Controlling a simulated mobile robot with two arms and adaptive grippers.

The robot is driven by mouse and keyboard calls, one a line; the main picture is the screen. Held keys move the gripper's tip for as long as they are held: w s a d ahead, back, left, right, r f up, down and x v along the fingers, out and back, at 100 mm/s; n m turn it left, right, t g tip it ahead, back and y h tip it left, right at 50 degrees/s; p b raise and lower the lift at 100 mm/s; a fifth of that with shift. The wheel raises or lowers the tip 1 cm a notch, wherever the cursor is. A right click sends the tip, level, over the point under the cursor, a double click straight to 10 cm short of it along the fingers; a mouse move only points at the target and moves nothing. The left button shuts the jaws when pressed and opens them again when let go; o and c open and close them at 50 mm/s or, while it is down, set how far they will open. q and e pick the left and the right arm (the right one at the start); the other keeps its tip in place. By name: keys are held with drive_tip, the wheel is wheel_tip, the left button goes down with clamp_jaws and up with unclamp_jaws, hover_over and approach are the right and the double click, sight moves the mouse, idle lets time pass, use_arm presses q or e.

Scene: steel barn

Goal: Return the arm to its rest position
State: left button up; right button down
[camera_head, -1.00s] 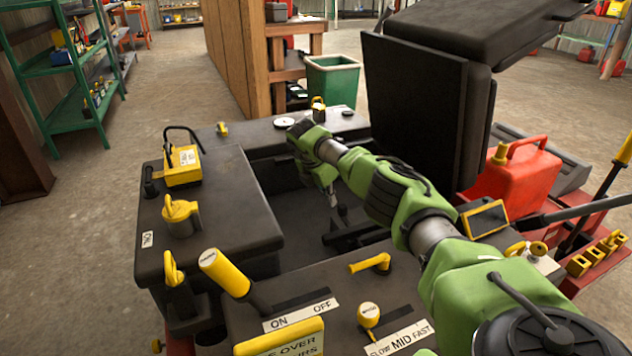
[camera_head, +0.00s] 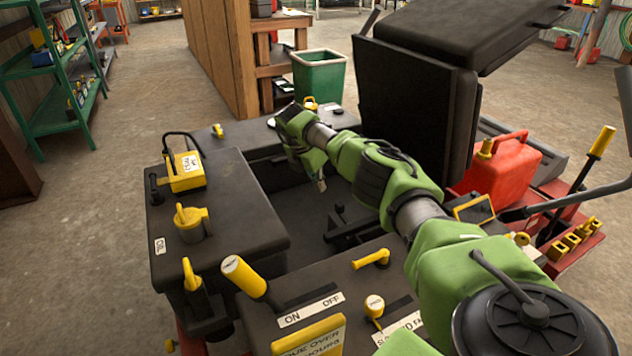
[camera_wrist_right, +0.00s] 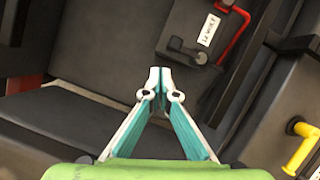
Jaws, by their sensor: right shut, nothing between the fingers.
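My right arm, green with grey joints, reaches from the lower right of the head view over the dark machine (camera_head: 228,222). Its right gripper (camera_head: 321,185) hangs small, pointing down into the machine's recessed opening, below the green wrist. In the wrist view the same gripper (camera_wrist_right: 160,78) has its two fingertips together, with nothing between them. Below it in that view are dark panels and a black block with a white label (camera_wrist_right: 208,30) and a red handle (camera_wrist_right: 234,28). My left gripper is out of view.
A black seat (camera_head: 412,105) and a red fuel can (camera_head: 498,165) stand to the right of the arm. A green bin (camera_head: 319,78) stands behind; open floor lies left.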

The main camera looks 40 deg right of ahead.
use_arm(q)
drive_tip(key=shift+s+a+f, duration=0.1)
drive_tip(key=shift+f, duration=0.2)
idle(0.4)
